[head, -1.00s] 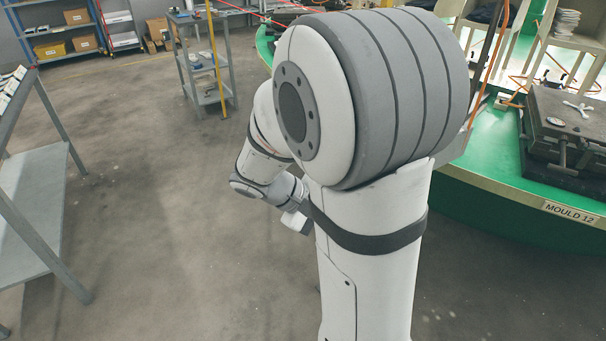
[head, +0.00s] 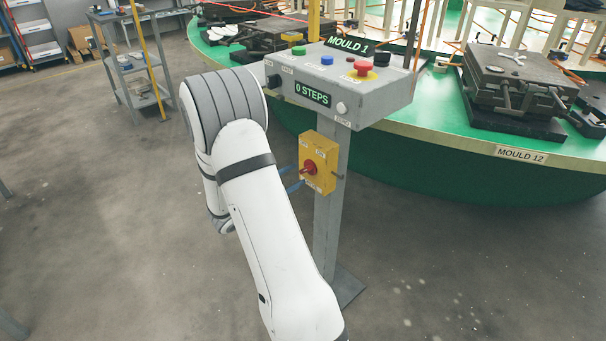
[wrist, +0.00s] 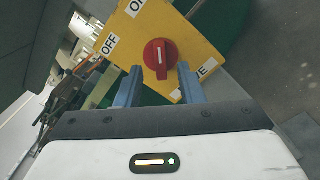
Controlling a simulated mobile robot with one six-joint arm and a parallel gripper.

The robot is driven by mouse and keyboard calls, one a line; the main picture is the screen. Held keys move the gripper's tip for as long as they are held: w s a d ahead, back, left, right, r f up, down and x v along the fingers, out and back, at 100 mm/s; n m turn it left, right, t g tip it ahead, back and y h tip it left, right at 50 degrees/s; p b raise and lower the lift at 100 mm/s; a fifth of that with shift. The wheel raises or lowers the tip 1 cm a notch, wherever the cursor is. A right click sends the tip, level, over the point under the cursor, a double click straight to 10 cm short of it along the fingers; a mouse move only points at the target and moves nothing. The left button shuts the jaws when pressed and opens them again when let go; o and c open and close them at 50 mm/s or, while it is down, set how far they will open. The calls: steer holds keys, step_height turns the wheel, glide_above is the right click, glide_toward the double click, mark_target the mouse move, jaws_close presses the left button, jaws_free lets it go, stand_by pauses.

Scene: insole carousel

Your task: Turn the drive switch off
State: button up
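The drive switch is a red rotary knob (head: 309,167) on a yellow box (head: 328,150) fixed to the grey post below the control panel. In the wrist view the red knob (wrist: 160,56) carries a white mark, upright in the picture. An OFF label (wrist: 109,43) is at its upper left, and another label at the top is partly cut off. My gripper (wrist: 160,72) is open, its blue fingers on either side of the knob's lower part in that view. Contact cannot be told. In the head view the blue fingers (head: 292,181) show just left of the box.
The grey control panel (head: 336,112) above has several coloured buttons and displays reading MOULD 1 and 0 STEPS. The green carousel (head: 440,135) with moulds stands behind and right. A grey trolley (head: 130,70) stands back left. The floor at left is mostly clear.

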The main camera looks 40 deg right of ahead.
mark_target(307, 169)
steer(key=shift+w+d, duration=0.1)
steer(key=shift+d, duration=1.2)
